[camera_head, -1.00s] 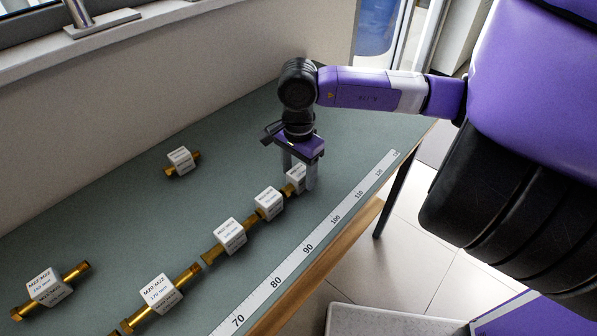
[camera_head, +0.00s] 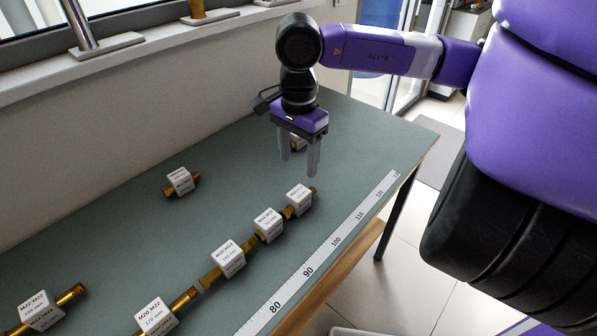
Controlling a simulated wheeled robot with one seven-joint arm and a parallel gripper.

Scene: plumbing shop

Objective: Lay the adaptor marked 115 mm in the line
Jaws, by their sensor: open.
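Brass adaptors with white label blocks form a slanting row beside the ruler strip (camera_head: 337,241). From near to far they are the 170 mm adaptor (camera_head: 155,316), a middle one (camera_head: 228,257), a smaller one (camera_head: 268,223) and the far-end one (camera_head: 299,198). I cannot read 115 mm on any label; the smaller labels are too blurred. The last three sit closely end to end; a small gap shows after the 170 mm one.

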